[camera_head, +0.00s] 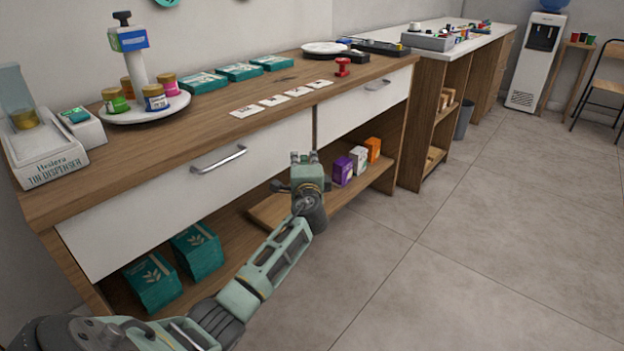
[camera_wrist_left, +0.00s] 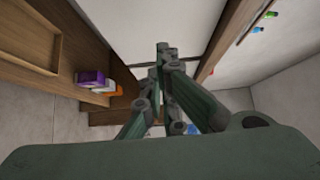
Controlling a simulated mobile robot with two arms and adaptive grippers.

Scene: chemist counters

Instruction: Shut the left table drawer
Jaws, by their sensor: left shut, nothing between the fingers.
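The left table drawer (camera_head: 150,205) is a wide white front with a metal bar handle (camera_head: 218,160), under the wooden counter top. Its front lies close beneath the counter edge, and no open gap shows above it. My left gripper (camera_head: 305,156) is shut and empty, in front of the cabinet near the right end of this drawer. I cannot tell whether it touches the front. In the left wrist view the closed fingers (camera_wrist_left: 164,52) point toward a white drawer front (camera_wrist_left: 140,22). My right gripper is not in view.
The right drawer (camera_head: 350,103) sits beside it. Below are teal bags (camera_head: 152,280) and several small boxes, including a purple one (camera_head: 342,170). A tin dispenser (camera_head: 40,150) and a round stand (camera_head: 135,112) are on the counter. The floor (camera_head: 450,260) at right is clear.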

